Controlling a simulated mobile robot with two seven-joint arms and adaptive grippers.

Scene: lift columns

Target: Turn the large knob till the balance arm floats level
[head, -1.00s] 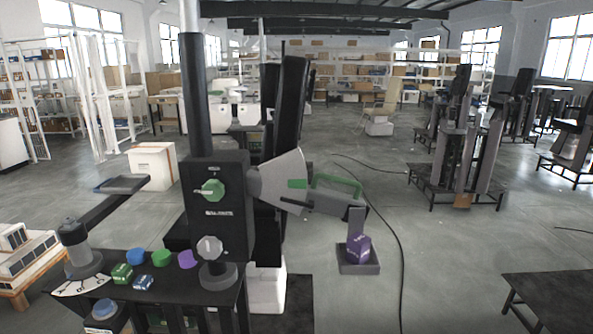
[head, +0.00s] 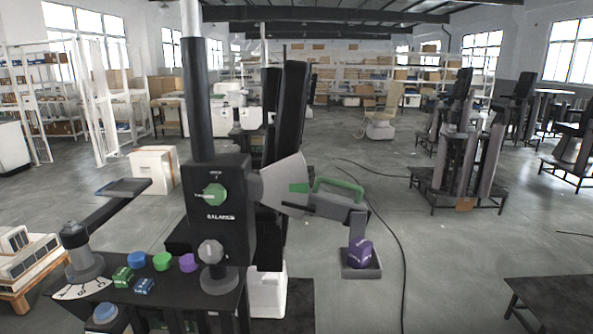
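A black upright box marked BALANCE (head: 222,235) is fixed on a dark column. It carries a round green knob (head: 213,195) with a pale pointer toward the left. A grey lobed knob (head: 211,252) stands below it on a round base. I cannot tell for sure which is the large knob. The balance arm (head: 283,182), a grey cone with a green handle (head: 339,187), runs right and slopes slightly down. A tray (head: 361,272) hangs from its end with a purple block (head: 360,252) in it. Neither of my grippers shows.
A dark bench (head: 205,300) in front bears blue, green and purple round pieces and small green and blue blocks.

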